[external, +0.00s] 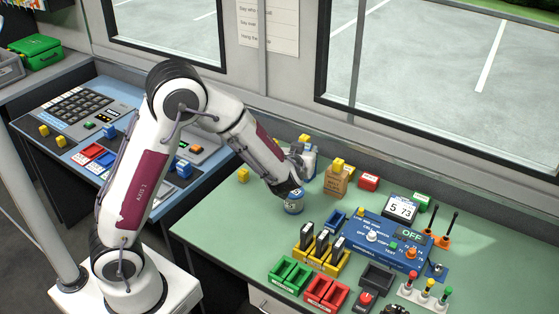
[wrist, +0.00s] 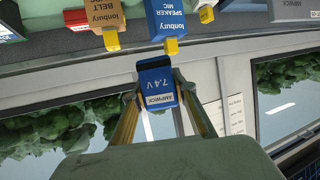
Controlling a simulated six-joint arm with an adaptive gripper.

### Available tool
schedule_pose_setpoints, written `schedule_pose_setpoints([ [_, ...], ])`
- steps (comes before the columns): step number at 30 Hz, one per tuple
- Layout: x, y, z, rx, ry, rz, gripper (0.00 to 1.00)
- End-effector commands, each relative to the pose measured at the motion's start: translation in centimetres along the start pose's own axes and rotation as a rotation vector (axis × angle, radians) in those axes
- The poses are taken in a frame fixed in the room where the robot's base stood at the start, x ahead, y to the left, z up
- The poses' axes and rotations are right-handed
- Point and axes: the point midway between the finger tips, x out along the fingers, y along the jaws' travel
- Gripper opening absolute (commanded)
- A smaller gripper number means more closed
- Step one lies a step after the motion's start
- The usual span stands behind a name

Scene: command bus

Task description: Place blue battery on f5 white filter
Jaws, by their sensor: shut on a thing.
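The blue battery (wrist: 158,82), marked 7.4 V with a white label strip and a black end, sits between the two fingers of my gripper (wrist: 156,92) in the wrist view. My gripper is shut on it. I cannot identify the f5 white filter for certain.
A blue speaker mic box (wrist: 167,18) and a brown belt box (external: 336,181) stand behind the gripper. The green bench (external: 225,222) is clear at left.

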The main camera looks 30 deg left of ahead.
Motion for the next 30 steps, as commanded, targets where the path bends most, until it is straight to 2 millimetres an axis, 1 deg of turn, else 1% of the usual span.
schedule_pose_setpoints([
  [3,0.1,-1.6,0.8,-0.022,-0.002,-0.06,0.01],
  [6,0.1,-2.6,1.4,-0.034,-0.001,-0.089,0.01],
  [22,0.2,-2.6,1.5,-0.03,0.0,-0.077,0.01],
  [26,0.5,-2.6,2.4,-0.03,-0.002,-0.078,0.01],
  [30,1.1,-2.6,3.8,-0.028,-0.003,-0.077,0.01],
])
